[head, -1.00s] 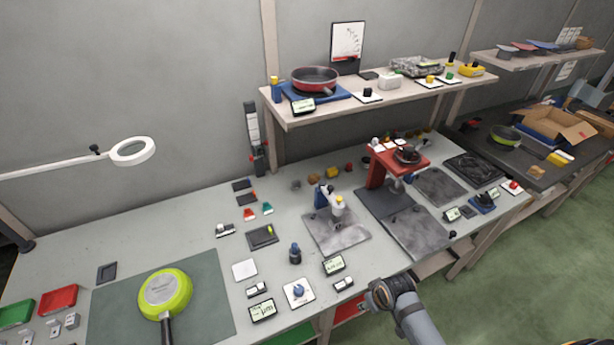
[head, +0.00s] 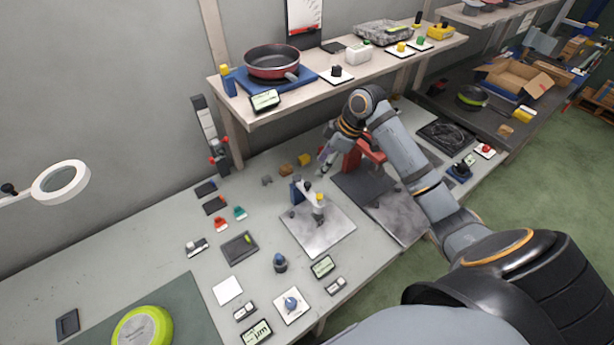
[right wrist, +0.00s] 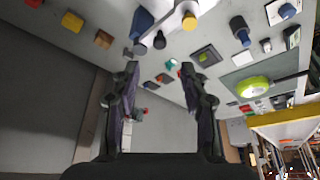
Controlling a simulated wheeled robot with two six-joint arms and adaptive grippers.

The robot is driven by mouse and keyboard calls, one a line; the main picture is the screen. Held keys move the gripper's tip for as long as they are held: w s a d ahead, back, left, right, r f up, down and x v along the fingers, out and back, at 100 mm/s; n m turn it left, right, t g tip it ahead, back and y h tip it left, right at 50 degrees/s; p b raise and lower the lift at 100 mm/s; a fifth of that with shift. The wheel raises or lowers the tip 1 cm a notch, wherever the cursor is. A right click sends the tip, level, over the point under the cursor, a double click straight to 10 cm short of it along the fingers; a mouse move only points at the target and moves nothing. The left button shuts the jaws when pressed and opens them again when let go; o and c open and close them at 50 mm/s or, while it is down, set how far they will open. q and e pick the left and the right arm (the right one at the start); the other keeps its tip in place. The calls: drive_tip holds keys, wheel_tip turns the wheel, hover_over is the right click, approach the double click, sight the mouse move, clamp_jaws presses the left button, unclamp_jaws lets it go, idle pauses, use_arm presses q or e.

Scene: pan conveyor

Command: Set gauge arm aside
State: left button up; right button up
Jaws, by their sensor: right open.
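The gauge arm (head: 312,194) is a pale arm with a yellow-topped end, reaching from a blue post (head: 296,191) over a grey metal plate (head: 322,235). In the right wrist view, the gauge arm (right wrist: 174,20) shows at the top edge, partly cut off, beside the blue post (right wrist: 142,22). My right gripper (head: 326,166) is just behind and above the gauge arm in the head view, apart from it. In the right wrist view, its fingers (right wrist: 159,72) are spread and empty. My left gripper is not in view.
A red stand (head: 354,160) is close to the right of my right gripper, partly hidden by my arm. The shelf (head: 330,100) with a red pan (head: 272,62) is behind. Small yellow and brown blocks (head: 305,159) lie near the gripper. A ring lamp (head: 60,183) is at left.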

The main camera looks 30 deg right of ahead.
sight(308, 184)
drive_tip(key=p+x, duration=0.2)
drive_tip(key=x, duration=0.7)
drive_tip(key=shift+w+a+f, duration=0.1)
drive_tip(key=shift+w+f, duration=0.05)
drive_tip(key=shift+f, duration=0.25)
drive_tip(key=shift+c, duration=1)
drive_tip(key=c, duration=0.5)
drive_tip(key=shift+c, duration=1.1)
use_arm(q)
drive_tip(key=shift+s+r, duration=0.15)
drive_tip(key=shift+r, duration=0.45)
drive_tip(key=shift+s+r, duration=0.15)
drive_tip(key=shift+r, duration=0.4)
use_arm(e)
clamp_jaws()
